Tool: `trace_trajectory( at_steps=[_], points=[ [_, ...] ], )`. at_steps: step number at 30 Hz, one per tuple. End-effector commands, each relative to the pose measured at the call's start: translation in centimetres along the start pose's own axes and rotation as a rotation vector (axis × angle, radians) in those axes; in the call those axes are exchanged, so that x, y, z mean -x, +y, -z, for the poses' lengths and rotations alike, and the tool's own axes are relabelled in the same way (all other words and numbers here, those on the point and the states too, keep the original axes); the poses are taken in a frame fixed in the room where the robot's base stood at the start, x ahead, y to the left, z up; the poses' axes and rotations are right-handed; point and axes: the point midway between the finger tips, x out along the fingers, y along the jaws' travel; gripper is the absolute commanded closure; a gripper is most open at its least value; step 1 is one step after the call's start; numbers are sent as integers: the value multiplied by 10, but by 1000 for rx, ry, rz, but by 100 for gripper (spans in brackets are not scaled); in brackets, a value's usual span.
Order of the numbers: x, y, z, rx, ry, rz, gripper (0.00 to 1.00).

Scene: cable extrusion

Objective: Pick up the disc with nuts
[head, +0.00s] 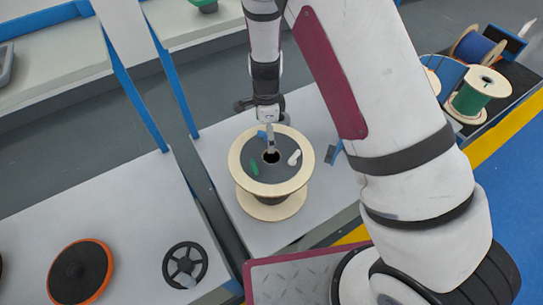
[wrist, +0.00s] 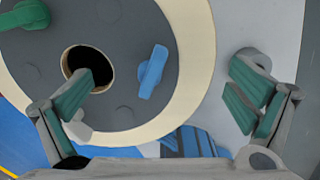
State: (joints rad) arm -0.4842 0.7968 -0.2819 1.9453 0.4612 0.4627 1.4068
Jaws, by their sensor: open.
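A dark grey disc (head: 270,175) lies on top of an upright pale wooden spool (head: 235,165) on a light table. It carries green (head: 254,167), blue (head: 262,134) and white (head: 294,157) wing nuts around a centre hole. In the wrist view, the disc (wrist: 120,45) fills the upper left, with the green nut (wrist: 25,16), the blue nut (wrist: 152,72) and the white nut partly hidden by a finger. My gripper (head: 269,140) is over the disc, open and empty. In the wrist view (wrist: 165,84), its left finger overlaps the hole's edge and its right finger is outside the spool's rim.
An orange-rimmed dark disc (head: 80,272) and a black spoked wheel (head: 185,265) lie on the left table. Blue posts (head: 175,90) stand behind it. Spools with green (head: 480,90) and blue cable sit in a dark tray at upper right. A small grey-blue part is right of the spool.

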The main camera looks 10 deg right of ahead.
Motion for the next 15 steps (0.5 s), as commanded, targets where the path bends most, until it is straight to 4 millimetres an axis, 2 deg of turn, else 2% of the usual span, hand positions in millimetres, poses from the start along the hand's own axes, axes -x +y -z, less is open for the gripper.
trace_trajectory(
  at_steps=[3,11,15],
  points=[
    [-11,0,0,0,0,-1,0],
    [-13,-1,0,0,0,2,0],
    [-13,-1,0,0,0,1,29]
  ],
)
